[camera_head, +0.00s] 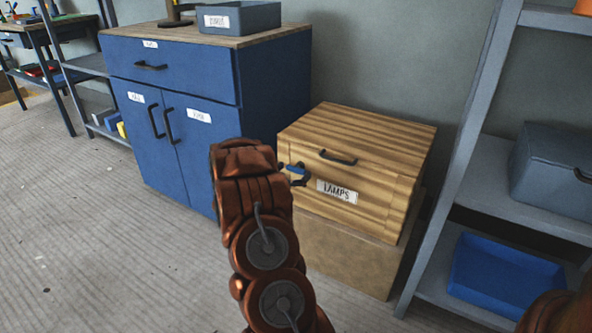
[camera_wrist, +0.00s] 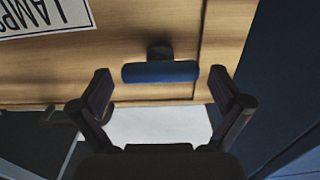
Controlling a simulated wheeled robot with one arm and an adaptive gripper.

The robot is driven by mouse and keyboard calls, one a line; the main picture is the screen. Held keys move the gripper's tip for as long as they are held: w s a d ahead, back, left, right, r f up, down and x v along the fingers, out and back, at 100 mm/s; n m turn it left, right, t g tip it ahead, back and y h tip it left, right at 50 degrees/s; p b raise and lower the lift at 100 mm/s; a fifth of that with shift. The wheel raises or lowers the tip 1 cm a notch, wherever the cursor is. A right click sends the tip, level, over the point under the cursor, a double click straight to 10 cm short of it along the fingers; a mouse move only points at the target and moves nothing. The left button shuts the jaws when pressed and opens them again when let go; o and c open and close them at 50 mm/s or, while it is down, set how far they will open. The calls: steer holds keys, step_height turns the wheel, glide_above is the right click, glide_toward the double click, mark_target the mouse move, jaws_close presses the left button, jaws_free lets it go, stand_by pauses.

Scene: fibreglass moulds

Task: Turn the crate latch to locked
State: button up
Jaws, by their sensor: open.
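The wooden crate (camera_head: 385,195) has a striped grain, a lid with a dark handle (camera_head: 338,157) and a white LAMPS label (camera_head: 337,191). The crate latch (camera_head: 296,169) shows as a small blue grip at the left of the crate's front. In the wrist view the latch (camera_wrist: 160,72) is a blue bar on a dark pivot, lying across the picture. My gripper (camera_head: 299,179) is beside the latch, partly hidden by my own arm. In the wrist view my gripper (camera_wrist: 165,88) is open, one finger on each side of the bar, with gaps at both ends.
The crate stands on a plain tan box (camera_head: 345,252). A blue cabinet (camera_head: 185,110) stands close on the left, with a grey bin (camera_head: 240,18) on top. A grey shelf unit (camera_head: 455,150) with a blue tray (camera_head: 505,278) is on the right. Floor at left is clear.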

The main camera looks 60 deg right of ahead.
steer(key=a, duration=1)
steer(key=shift+s+a, duration=0.2)
steer(key=shift+a, duration=0.2)
